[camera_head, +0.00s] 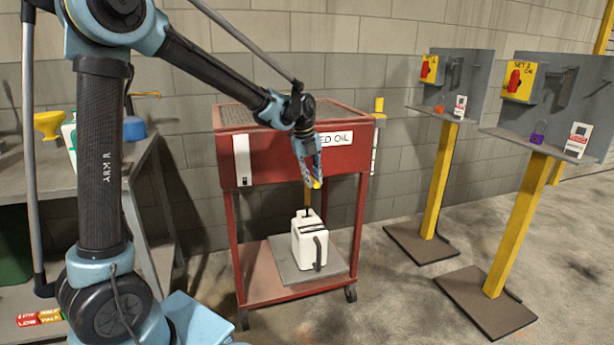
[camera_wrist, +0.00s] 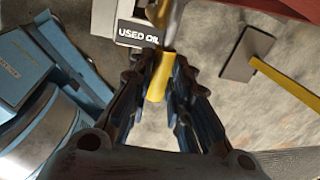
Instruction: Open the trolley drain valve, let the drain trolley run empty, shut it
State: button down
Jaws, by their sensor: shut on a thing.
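The drain trolley (camera_head: 265,165) is a red cart with a tank on top, its front label partly hidden by my arm. My gripper (camera_head: 316,180) is at the front underside of the tank. In the wrist view my gripper (camera_wrist: 160,88) is shut on the yellow drain valve lever (camera_wrist: 158,78), which joins a metal valve body (camera_wrist: 168,22). Whether the valve is open or shut is not clear. A white jug (camera_head: 307,243) stands upright on the lower shelf below the valve. Its "USED OIL" label (camera_wrist: 139,34) shows in the wrist view. I cannot make out any flowing oil.
Two yellow-post stands (camera_head: 440,180) (camera_head: 515,230) with grey panels and red switches are at the right, their base plates on the floor. A workbench (camera_head: 140,165) with a yellow funnel (camera_head: 47,124) is at the left. The concrete floor between trolley and stands is clear.

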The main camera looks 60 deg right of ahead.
jog(key=shift+w+a+m, duration=0.15)
jog(key=shift+w+m, duration=0.15)
dwell(0.4)
jog(key=c, duration=1.8)
grip_release()
jog(key=shift+a, duration=0.1)
jog(key=shift+r, duration=0.1)
jog(key=r, duration=0.4)
jog(key=w+a+r, duration=0.1)
jog(key=r, duration=0.6)
jog(key=shift+w+a+r, duration=0.3)
jog(key=shift+w+a, duration=0.05)
jog(key=shift+a, duration=0.05)
